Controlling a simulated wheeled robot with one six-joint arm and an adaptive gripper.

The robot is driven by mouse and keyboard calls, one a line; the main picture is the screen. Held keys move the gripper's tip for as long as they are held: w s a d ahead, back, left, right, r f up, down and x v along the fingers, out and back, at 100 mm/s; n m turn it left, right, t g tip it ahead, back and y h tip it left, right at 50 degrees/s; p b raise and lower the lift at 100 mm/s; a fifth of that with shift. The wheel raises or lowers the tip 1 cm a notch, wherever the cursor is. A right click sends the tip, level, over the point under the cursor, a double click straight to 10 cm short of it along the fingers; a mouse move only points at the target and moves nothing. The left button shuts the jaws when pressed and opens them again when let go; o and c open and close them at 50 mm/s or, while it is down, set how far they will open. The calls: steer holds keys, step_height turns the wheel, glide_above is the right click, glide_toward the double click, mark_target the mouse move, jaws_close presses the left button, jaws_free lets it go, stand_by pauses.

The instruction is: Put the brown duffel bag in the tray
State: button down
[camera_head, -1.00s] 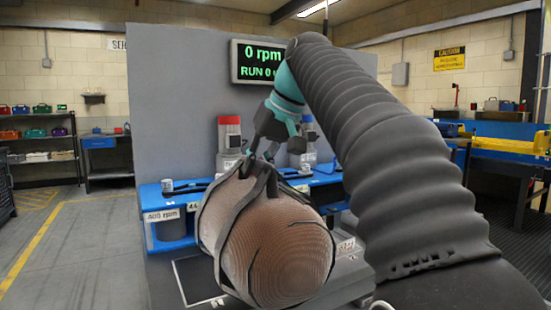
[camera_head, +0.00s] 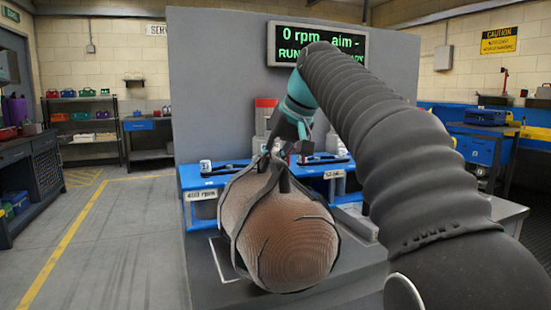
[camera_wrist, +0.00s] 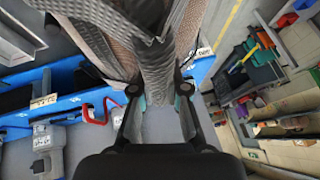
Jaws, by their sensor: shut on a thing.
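The brown duffel bag (camera_head: 290,240) hangs from my gripper (camera_head: 283,150), its rounded end facing the head camera. Dark straps run around it. My gripper is shut on the strap or cloth at the bag's top; the exact grip is partly hidden. In the wrist view, the fingers of my gripper (camera_wrist: 160,92) close on the gathered fabric of the bag (camera_wrist: 152,60). In the head view, the bag is in front of a grey bench (camera_head: 232,285); whether it touches the bench I cannot tell. I cannot make out a tray for certain.
A blue shelf (camera_head: 196,181) with rpm labels runs behind the bag, before a grey panel (camera_head: 215,80). The panel carries a screen (camera_head: 318,45) with green text. A dark cabinet (camera_head: 45,170) stands at far left. Open floor (camera_head: 110,250) lies between cabinet and bench.

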steer(key=c, duration=1.2)
jaws_free()
steer(key=shift+f, duration=0.1)
